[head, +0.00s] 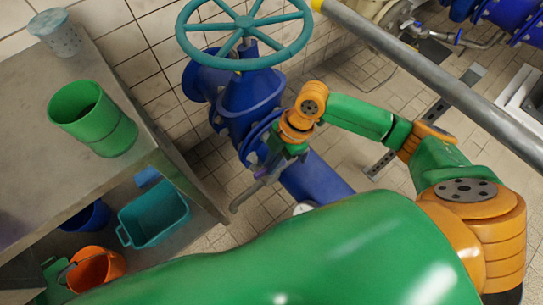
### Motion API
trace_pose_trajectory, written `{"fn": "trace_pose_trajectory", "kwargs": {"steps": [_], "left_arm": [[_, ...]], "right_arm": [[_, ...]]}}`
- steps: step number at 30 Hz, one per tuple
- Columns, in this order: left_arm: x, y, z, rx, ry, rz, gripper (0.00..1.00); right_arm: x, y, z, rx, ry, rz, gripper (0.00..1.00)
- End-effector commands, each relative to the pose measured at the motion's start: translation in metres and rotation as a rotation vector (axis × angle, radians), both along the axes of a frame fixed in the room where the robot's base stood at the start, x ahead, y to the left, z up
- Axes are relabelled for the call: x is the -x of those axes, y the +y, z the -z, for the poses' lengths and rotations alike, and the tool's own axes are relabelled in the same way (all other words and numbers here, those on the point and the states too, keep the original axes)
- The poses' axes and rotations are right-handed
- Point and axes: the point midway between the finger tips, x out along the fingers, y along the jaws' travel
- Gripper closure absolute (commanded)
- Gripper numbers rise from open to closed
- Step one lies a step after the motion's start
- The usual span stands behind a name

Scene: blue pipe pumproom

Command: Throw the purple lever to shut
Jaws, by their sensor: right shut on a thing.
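The purple lever (262,153) shows only as a small patch beside the blue pipe valve, just under the flange. Most of it is hidden by my right gripper. My right gripper (269,172) reaches in from the right and is shut on the lever. A grey bar sticks out down and left from the gripper; I cannot tell what it belongs to. The lever's exact angle cannot be made out. My left gripper is not in view.
A large teal handwheel (244,22) tops the blue valve body (250,92). A grey bench (35,150) at left holds a green container (92,118). Teal (153,213) and orange (97,268) bins sit below. A grey pipe (440,75) crosses at upper right.

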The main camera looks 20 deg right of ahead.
Motion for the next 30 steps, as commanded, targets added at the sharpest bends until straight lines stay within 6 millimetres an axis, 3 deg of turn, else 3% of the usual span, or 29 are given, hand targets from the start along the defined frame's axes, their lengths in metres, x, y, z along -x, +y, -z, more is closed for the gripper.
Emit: {"fn": "trace_pose_trajectory", "kwargs": {"steps": [1, 9, 30], "left_arm": [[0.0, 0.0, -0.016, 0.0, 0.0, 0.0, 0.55], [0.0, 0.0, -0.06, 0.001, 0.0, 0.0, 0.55], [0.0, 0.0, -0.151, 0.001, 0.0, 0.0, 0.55]], "right_arm": [[0.002, -0.001, -0.008, 0.002, 0.006, 0.038, 1.0], [0.004, 0.0, -0.009, 0.002, 0.006, 0.294, 1.0], [0.007, 0.002, -0.006, 0.001, 0.005, 0.958, 1.0]]}}
